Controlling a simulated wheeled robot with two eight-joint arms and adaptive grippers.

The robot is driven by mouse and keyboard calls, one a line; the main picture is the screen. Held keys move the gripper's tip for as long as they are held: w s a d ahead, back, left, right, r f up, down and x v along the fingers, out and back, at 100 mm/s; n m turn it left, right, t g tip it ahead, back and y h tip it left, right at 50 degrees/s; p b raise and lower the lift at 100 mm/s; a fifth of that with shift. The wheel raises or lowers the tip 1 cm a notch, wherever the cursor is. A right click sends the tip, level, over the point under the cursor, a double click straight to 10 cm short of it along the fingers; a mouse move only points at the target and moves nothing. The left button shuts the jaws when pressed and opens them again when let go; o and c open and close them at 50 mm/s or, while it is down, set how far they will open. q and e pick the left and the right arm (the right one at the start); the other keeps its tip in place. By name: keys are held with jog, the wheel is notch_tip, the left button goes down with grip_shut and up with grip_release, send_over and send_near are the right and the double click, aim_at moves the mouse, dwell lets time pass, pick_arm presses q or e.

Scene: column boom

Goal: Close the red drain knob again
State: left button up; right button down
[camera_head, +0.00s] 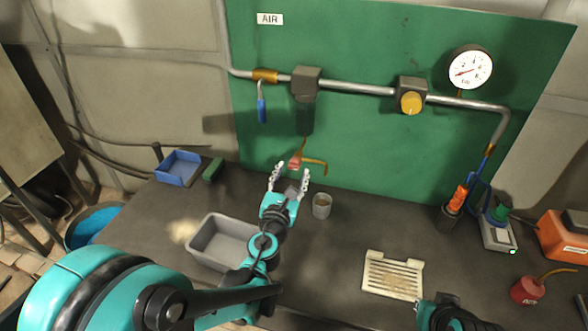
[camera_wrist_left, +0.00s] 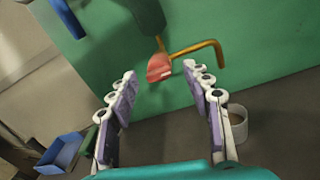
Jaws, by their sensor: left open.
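The red drain knob (camera_head: 295,161) sits under the dark filter bowl (camera_head: 305,116), with a bent brass tube (camera_head: 316,163) beside it. In the left wrist view the knob (camera_wrist_left: 159,68) shows ahead, between the fingertips. My left gripper (camera_head: 292,171) is open, its fingers pointing at the knob from the front and below. I see no finger touching the knob; the exact gap is hard to tell. The knob's turned position cannot be told. My right gripper (camera_head: 446,315) shows only in part at the bottom edge, its fingers not clear.
A grey cup (camera_head: 321,206) stands right of my left gripper, below the tube. A grey bin (camera_head: 197,246) and a blue tray (camera_head: 178,168) stand to the left. A slotted cream plate (camera_head: 393,284) lies at the right. The blue lever (camera_head: 262,111) hangs from the pipe.

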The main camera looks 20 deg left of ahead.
aim_at(294, 165)
pick_arm(q)
jog(key=shift+w, duration=1.45)
jog(key=shift+a, duration=0.1)
grip_shut()
